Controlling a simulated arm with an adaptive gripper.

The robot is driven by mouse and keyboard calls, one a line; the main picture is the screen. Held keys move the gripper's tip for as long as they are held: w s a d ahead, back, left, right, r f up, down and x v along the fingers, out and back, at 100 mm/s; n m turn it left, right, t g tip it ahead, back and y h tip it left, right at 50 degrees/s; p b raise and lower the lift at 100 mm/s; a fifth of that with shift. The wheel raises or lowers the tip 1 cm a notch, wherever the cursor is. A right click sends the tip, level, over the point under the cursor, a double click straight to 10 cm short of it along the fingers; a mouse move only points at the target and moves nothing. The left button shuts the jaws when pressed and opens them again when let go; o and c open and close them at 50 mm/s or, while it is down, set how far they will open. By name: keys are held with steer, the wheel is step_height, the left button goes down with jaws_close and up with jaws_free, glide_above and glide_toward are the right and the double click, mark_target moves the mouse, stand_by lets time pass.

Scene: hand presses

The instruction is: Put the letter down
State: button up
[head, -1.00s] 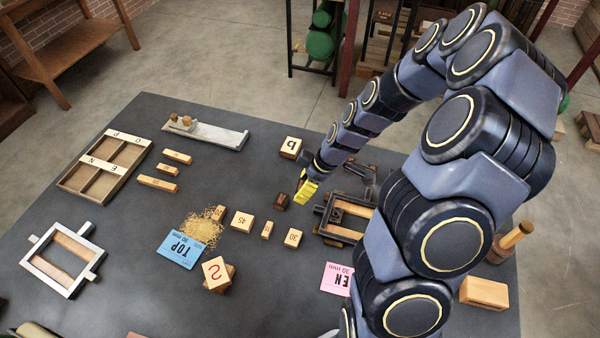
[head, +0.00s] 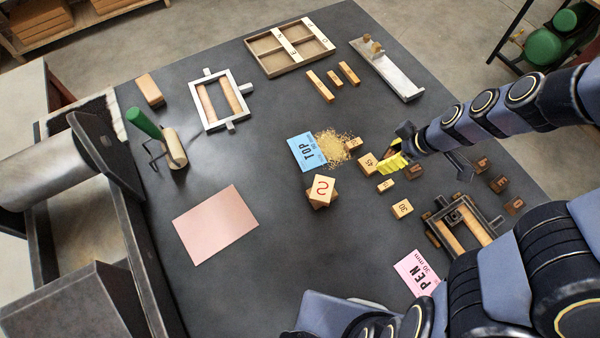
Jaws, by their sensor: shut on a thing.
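My gripper (head: 390,164), with yellow fingers, is shut on a small letter that its fingers almost wholly hide, so I cannot read it. The fingers are close to the wooden 45 block (head: 367,163) and the dark block (head: 416,172) in the head view. I cannot tell how high they are above the table or whether the letter touches it. A small pale block (head: 386,186) lies just in front of the fingers.
The 30 block (head: 402,208), blue TOP card (head: 307,152), sawdust-like heap (head: 333,146) and S block (head: 321,190) are nearby. A dark frame (head: 460,228) and pink PEN card (head: 418,272) lie at right. The table (head: 265,180) is clear left of the S block.

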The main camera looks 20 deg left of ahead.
steer(key=a+n+g, duration=0.1)
steer(key=a+n, duration=0.3)
steer(key=a, duration=0.7)
steer(key=n+g+h, duration=0.1)
steer(key=n+g, duration=0.3)
steer(key=n, duration=0.5)
glide_above(198, 231)
step_height(198, 231, down, 4)
steer(key=shift+w+d+f, duration=0.15)
steer(key=shift+f, duration=1.75)
steer(key=shift+w+d+f, duration=0.15)
steer(key=shift+f, duration=1.75)
steer(key=o, duration=0.8)
steer(key=shift+f, duration=0.15)
